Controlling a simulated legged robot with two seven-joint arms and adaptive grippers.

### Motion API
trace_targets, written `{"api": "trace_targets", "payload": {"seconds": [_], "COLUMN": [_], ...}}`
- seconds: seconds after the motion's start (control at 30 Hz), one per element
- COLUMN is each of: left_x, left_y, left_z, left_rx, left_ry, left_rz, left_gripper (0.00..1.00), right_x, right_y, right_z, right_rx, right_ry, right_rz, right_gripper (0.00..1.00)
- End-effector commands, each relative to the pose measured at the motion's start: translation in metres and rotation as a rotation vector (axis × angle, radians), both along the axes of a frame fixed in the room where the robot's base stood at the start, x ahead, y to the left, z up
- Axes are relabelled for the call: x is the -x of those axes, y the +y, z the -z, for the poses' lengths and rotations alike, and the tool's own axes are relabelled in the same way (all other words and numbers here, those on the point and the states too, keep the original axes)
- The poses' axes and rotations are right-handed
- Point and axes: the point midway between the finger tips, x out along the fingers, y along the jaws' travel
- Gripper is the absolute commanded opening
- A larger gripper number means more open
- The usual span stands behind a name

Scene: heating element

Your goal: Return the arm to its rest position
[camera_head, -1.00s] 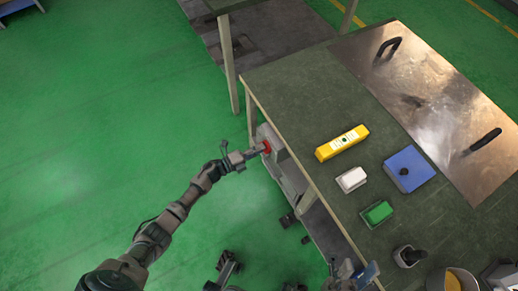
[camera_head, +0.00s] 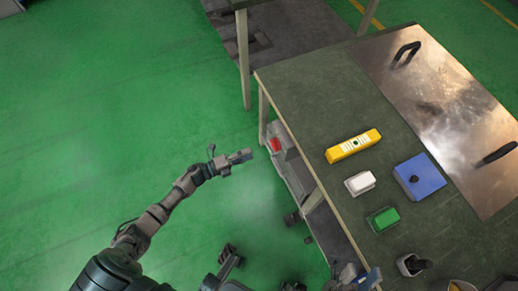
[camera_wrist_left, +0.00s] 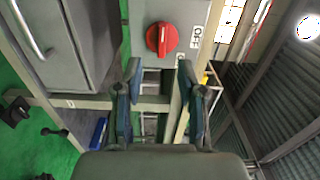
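My left gripper (camera_head: 241,156) is over the green floor, just left of the workbench, with a clear gap to the red switch (camera_head: 275,145). In the left wrist view the two blue-grey fingers (camera_wrist_left: 157,100) stand apart with nothing between them. The red rotary switch (camera_wrist_left: 162,39) sits on a grey box beyond the fingertips, beside an "OFF" label (camera_wrist_left: 195,35). My right gripper (camera_head: 364,279) is low in the head view by the bench's near edge, partly cut off; its finger opening is unclear.
The dark workbench (camera_head: 300,90) carries a yellow level-like bar (camera_head: 353,146), a white block (camera_head: 360,183), a green block (camera_head: 383,219), a blue box (camera_head: 419,177) and a metal plate with black handles (camera_head: 440,105). Left of the bench the green floor (camera_head: 110,120) is free.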

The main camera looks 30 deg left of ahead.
Motion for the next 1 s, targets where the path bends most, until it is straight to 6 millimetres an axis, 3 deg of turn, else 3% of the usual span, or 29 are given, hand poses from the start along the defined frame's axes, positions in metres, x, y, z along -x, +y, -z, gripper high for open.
{"api": "trace_targets", "payload": {"seconds": [0.2, 0.8, 0.93, 1.0], "left_x": [0.018, 0.020, 0.029, 0.042], "left_y": [0.015, 0.015, -0.004, -0.031], "left_z": [0.000, 0.000, -0.008, -0.024], "left_rx": [0.001, 0.001, 0.067, 0.167], "left_ry": [0.001, 0.000, 0.000, -0.002], "left_rz": [0.000, 0.001, 0.022, 0.054], "left_gripper": [0.40, 0.40, 0.40, 0.40], "right_x": [0.000, -0.002, 0.000, 0.000], "right_y": [0.000, 0.000, 0.000, 0.000], "right_z": [0.000, 0.001, 0.000, 0.000], "right_rx": [0.000, 0.000, -0.001, -0.001], "right_ry": [0.000, 0.002, 0.000, 0.000], "right_rz": [0.000, 0.000, 0.000, 0.000], "right_gripper": [0.40, 0.40, 0.40, 0.40]}}
